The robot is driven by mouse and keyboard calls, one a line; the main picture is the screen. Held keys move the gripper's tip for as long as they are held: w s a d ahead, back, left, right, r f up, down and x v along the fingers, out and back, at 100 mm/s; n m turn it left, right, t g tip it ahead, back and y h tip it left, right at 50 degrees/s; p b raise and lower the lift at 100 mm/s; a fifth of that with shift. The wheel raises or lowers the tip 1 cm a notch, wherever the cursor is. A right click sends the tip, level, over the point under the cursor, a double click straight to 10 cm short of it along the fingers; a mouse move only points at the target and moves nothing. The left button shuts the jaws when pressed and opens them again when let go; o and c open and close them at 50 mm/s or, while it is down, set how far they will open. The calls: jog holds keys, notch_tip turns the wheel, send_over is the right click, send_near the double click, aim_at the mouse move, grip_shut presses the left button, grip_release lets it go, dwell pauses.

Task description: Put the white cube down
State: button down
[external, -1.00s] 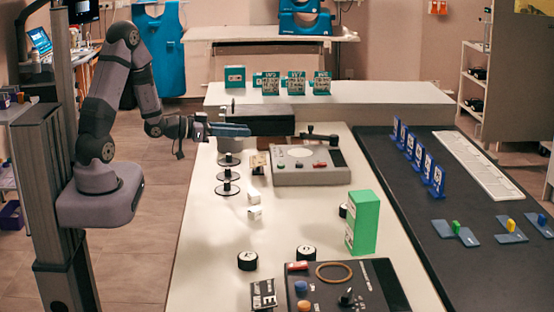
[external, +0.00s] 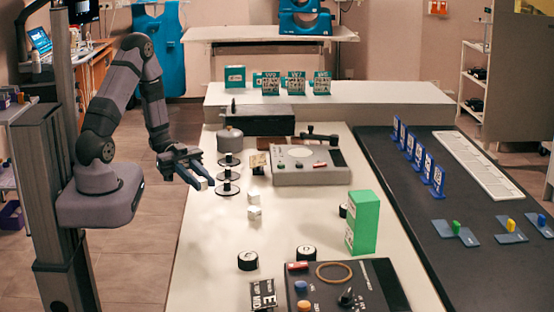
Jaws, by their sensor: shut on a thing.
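My gripper (external: 203,180) is shut on a small white cube (external: 202,185), which shows pale at the fingertips. Gripper and cube appear at the left edge of the white table, left of the black disc stand; their height above the table is hard to judge. Two other white cubes sit on the table to the right: one (external: 255,195) beside the stand and one (external: 254,212) a little nearer the camera.
The black tiered stand (external: 228,174) is close to the gripper's right. A grey control box (external: 296,164), a green block (external: 361,222), black round pieces (external: 247,261) and a dark control panel (external: 345,286) stand on the table. The table's left front part (external: 205,250) is clear.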

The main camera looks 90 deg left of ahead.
aim_at(204, 222)
jog(key=shift+f, duration=0.2)
jog(key=shift+f, duration=4.75)
jog(key=shift+f, duration=0.15)
jog(key=c, duration=1.4)
grip_release()
jog(key=shift+o, duration=0.2)
jog(key=shift+f, duration=0.1)
jog(key=b+v, duration=0.2)
jog(key=v, duration=0.4)
jog(key=shift+w+a+f, duration=0.15)
jog(key=shift+a, duration=0.1)
jog(key=shift+s+a, duration=0.35)
jog(key=shift+a, duration=0.1)
jog(key=shift+c, duration=0.2)
